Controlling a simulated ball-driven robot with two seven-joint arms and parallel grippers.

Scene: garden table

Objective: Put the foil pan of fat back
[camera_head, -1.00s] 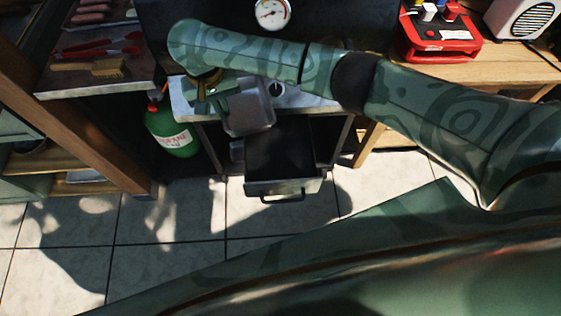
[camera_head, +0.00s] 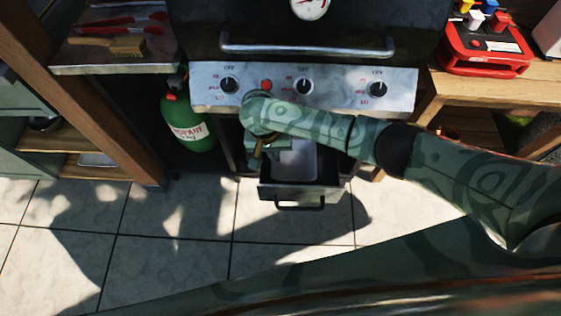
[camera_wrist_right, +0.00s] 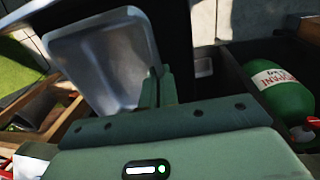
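The foil pan (camera_head: 298,160) is a grey metal tray. It shows over the pulled-out drawer (camera_head: 335,192) under the grill in the head view; I cannot tell whether it touches the drawer. My right gripper (camera_head: 264,153) is at the pan's left side. In the right wrist view, the pan (camera_wrist_right: 100,62) appears tilted, and the gripper fingers (camera_wrist_right: 158,90) are closed on its rim. The pan's surface looks plain grey; I cannot make out fat in it. My left gripper is not in view.
The grill's control panel (camera_head: 340,92) with knobs is just above my right arm. A green propane tank (camera_head: 187,122) stands left of the drawer. A wooden side table (camera_head: 500,85) with a red case (camera_head: 482,45) is on the right. The tiled floor in front is open.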

